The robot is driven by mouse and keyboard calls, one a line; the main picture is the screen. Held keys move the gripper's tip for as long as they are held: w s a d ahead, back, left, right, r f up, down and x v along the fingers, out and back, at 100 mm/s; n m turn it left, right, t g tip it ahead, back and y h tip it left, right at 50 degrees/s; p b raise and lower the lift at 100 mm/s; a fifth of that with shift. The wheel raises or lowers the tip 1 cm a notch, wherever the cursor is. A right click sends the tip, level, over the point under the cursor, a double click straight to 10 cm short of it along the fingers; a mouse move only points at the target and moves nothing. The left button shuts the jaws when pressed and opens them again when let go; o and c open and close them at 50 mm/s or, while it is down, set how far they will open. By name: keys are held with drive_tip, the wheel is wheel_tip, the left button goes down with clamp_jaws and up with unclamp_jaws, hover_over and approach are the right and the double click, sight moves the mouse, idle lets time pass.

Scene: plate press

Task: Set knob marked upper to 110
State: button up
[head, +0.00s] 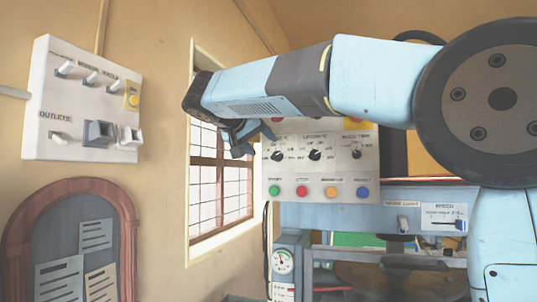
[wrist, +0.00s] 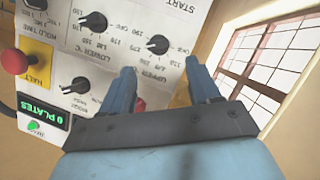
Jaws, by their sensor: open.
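The knob marked upper (wrist: 158,44) is round and black, on a pale panel (wrist: 120,12). Its label lies between my fingertips in the wrist view, with the knob just beyond them. I cannot read its setting. In the head view the same knob (head: 278,155) is the leftmost of a row. My gripper (wrist: 162,66) is open and empty, its two blue fingers pointing at the panel to either side of the label, with no contact visible. In the head view my gripper (head: 242,138) is at the panel's upper left, and my arm hides the panel's top.
The lower knob (wrist: 93,22) is beside the upper knob, and the hold time knob (head: 356,154) is farther along. Coloured buttons, including green start (head: 274,190), sit below the knobs. A barred window (head: 221,180) is left of the panel. A switch box (head: 88,100) hangs on the wall.

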sight(274, 154)
drive_tip(key=x, duration=0.7)
drive_tip(key=shift+w+d+f, duration=0.1)
drive_tip(key=shift+w+d, duration=0.05)
drive_tip(key=shift+w, duration=0.15)
drive_tip(key=shift+c, duration=0.2)
